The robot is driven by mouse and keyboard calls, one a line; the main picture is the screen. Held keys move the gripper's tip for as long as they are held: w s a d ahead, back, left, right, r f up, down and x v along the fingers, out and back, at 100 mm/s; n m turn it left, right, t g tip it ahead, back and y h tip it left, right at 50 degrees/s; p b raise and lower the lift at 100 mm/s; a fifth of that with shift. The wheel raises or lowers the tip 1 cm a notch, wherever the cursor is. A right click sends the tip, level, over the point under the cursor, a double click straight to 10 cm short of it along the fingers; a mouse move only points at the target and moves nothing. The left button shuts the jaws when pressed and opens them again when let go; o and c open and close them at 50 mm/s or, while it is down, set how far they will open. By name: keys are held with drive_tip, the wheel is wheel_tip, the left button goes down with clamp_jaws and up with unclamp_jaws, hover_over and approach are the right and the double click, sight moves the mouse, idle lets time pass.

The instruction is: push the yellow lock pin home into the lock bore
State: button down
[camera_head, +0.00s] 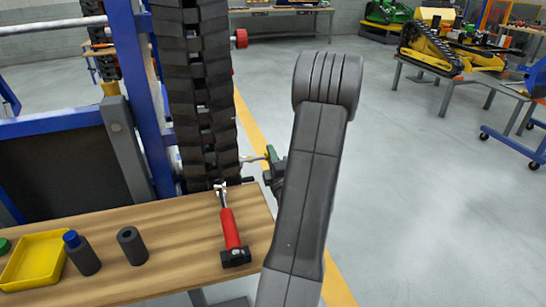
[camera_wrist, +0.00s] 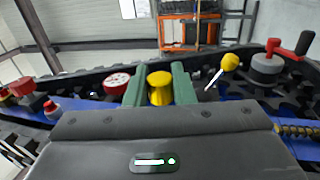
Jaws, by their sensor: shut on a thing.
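In the wrist view the yellow lock pin (camera_wrist: 160,90) shows as a round yellow head between the two green fingers of my gripper (camera_wrist: 159,84), which are shut on it. In the head view my gripper (camera_head: 271,156) is beside the track's right edge, partly hidden behind my arm. A thin light rod (camera_head: 252,158) shows between the gripper and the black track (camera_head: 205,90). The lock bore cannot be made out, so I cannot tell how deep the pin sits.
In the wrist view a red knob (camera_wrist: 117,82) is left of the fingers; a yellow ball on a rod (camera_wrist: 230,62) and a red crank (camera_wrist: 300,45) are right. In the head view a wooden bench (camera_head: 180,262) holds a red-handled tool (camera_head: 230,228) and a yellow tray (camera_head: 37,258).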

drive_tip(key=shift+s+a, duration=0.25)
drive_tip(key=shift+a, duration=0.5)
drive_tip(key=c, duration=1.1)
unclamp_jaws()
drive_tip(key=shift+c, duration=0.2)
drive_tip(key=b+v, duration=0.1)
drive_tip(key=v, duration=1.3)
